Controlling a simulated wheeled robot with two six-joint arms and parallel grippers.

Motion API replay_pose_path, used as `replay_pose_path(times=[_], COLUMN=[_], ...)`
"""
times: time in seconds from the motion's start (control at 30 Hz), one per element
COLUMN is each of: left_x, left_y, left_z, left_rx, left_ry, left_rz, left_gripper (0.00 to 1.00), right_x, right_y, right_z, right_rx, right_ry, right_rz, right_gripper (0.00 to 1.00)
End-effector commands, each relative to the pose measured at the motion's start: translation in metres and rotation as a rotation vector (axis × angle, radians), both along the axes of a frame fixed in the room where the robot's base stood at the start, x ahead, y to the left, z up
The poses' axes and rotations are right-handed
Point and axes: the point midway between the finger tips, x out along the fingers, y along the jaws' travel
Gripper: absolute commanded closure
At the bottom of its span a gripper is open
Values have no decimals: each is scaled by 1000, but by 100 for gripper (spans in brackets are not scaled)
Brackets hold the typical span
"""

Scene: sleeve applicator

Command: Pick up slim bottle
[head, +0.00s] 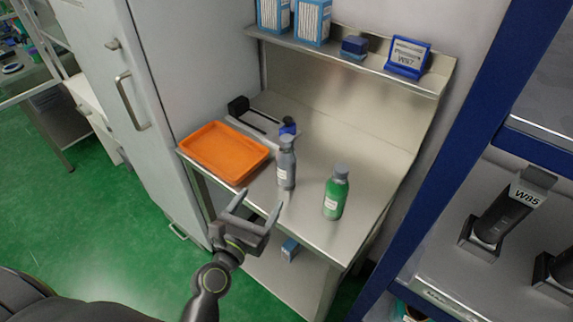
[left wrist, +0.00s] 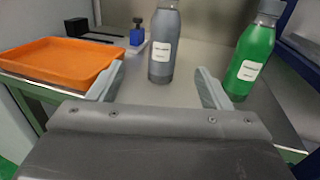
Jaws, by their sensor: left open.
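A slim grey bottle (head: 286,165) with a white label stands upright on the steel table. It also shows in the left wrist view (left wrist: 164,45), beyond the fingers and between them, with its top cut off. My left gripper (head: 259,204) is open and empty, just off the table's front edge and short of the grey bottle. Its two fingers also show in the left wrist view (left wrist: 160,86). A green bottle (head: 335,196) with a grey cap stands upright to the right of the grey one. My right gripper is not in view.
An orange tray (head: 184,151) lies on the table's left side. A shelf (head: 340,56) with boxes runs above. A blue-framed rack (head: 420,190) stands at right.

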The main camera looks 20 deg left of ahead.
Motion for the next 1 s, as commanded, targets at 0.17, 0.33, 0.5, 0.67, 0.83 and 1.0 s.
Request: replay_pose_path(times=[0.17, 0.33, 0.5, 0.67, 0.83, 1.0], left_x=[32, 62, 91, 107, 114, 136], left_y=[-4, -7, -10, -11, -13, -20], left_z=[5, 4, 4, 2, 1, 3], left_rx=[6, 7, 8, 7, 7, 8], left_ry=[-2, -1, -1, 0, 0, -1], left_rz=[-3, -4, -4, -3, -2, -4], left_gripper=[28, 28, 28, 28, 28, 28], right_x=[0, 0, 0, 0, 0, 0], right_y=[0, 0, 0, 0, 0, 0], right_z=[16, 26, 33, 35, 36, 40], right_rx=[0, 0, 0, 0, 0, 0], right_ry=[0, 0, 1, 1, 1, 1], right_rz=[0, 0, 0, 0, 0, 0], right_gripper=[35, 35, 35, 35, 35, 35])
